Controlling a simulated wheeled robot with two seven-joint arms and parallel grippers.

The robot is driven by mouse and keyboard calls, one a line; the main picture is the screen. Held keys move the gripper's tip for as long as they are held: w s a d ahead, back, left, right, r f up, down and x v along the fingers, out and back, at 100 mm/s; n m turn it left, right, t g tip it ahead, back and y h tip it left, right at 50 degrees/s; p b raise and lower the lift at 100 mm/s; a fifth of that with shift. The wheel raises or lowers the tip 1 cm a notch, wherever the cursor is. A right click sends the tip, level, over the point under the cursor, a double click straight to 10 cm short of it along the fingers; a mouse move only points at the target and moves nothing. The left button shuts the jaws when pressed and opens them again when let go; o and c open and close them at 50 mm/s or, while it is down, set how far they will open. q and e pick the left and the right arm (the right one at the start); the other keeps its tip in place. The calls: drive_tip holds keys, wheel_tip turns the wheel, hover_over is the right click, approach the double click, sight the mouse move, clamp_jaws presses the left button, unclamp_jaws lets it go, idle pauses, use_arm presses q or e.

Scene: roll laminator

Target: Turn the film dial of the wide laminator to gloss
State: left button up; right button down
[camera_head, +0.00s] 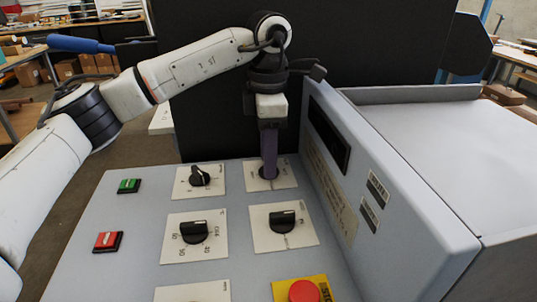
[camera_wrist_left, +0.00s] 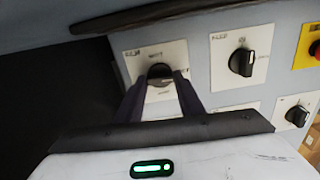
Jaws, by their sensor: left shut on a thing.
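The wide laminator's sloped control panel (camera_head: 140,235) carries several black dials on white plates. My left gripper (camera_head: 268,172) reaches down onto the upper right dial and is shut on it. In the left wrist view this dial (camera_wrist_left: 159,71) sits between the two dark fingertips of the left gripper (camera_wrist_left: 160,82). The dial's white plate (camera_head: 286,176) shows around the fingers, with small lettering too blurred to read surely. The fingers hide most of the dial in the head view, so I cannot tell its setting. My right gripper is in neither view.
Nearby are an upper left dial (camera_head: 199,176), two lower dials (camera_head: 194,231) (camera_head: 284,221), a green button (camera_head: 129,186), a red button (camera_head: 107,242) and a red emergency stop (camera_head: 303,291) on yellow. A raised side housing (camera_head: 375,190) stands close right of the gripper.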

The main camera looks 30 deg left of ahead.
use_arm(q)
drive_tip(key=m+p, duration=0.1)
drive_tip(key=m, duration=0.2)
drive_tip(key=shift+r+m, duration=0.1)
drive_tip(key=shift+m, duration=0.2)
drive_tip(key=m+p, duration=0.1)
drive_tip(key=m, duration=0.3)
drive_tip(key=shift+m, duration=0.3)
drive_tip(key=m, duration=0.4)
drive_tip(key=shift+m+p, duration=0.3)
drive_tip(key=shift+p, duration=0.1)
drive_tip(key=shift+m, duration=2.2)
drive_tip(key=o, duration=1.1)
drive_tip(key=shift+c, duration=0.2)
wheel_tip(320, 180, up, 10)
